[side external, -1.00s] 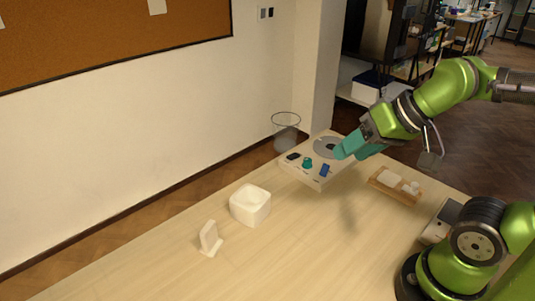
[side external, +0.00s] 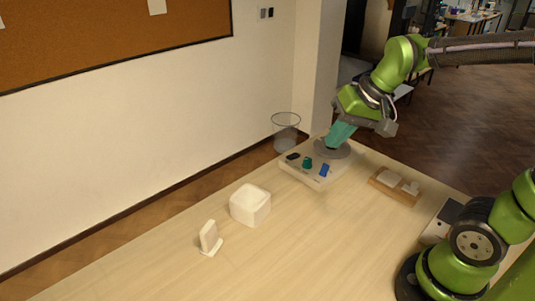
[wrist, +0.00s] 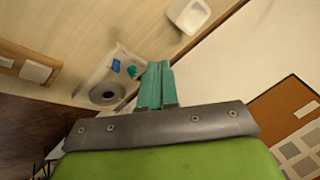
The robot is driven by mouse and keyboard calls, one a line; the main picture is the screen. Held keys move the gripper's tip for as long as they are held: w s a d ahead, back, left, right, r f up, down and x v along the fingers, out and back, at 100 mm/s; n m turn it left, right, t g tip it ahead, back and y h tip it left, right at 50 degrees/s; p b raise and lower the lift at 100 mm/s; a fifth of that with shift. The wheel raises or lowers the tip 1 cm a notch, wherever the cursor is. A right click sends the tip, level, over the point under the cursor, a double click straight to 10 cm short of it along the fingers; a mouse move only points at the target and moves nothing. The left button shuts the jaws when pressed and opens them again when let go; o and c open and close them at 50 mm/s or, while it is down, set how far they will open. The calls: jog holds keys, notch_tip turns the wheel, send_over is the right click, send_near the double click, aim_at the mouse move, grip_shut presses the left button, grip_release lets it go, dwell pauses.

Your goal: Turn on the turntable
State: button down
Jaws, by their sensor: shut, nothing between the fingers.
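The turntable is a white box (side external: 300,178) at the far end of the wooden table, with a grey disc (side external: 338,153) on top. Its near part carries a dark piece (side external: 292,156), a teal knob (side external: 307,163) and a blue piece (side external: 325,169). My gripper (side external: 331,145) has teal fingers, shut and empty, pointing down over the disc side in the side view; I cannot tell whether they touch it. In the wrist view the shut fingers (wrist: 158,64) overlap the box's edge, beside the teal knob (wrist: 131,70), with the disc (wrist: 107,93) to their left. The blue piece (wrist: 116,64) also shows.
A white hollow block (side external: 250,204) and a small white stand (side external: 209,238) are at the table's left. A wooden tray (side external: 394,186) with white items lies right of the turntable. A wire bin (side external: 286,132) stands behind the table. The middle of the table is clear.

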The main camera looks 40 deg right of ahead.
jog(key=w+d+f+m+g, duration=0.2)
jog(key=w+d+m, duration=0.3)
jog(key=w, duration=0.5)
jog(key=m+g, duration=0.3)
jog(key=m, duration=0.4)
send_over(290, 156)
jog(key=d, duration=0.2)
jog(key=shift+f, duration=1.5)
jog(key=shift+s+d, duration=0.1)
jog(key=shift+d, duration=0.05)
jog(key=f, duration=0.4)
jog(key=a+f, duration=0.1)
jog(key=f, duration=0.4)
jog(key=a+f, duration=0.1)
jog(key=f, duration=0.4)
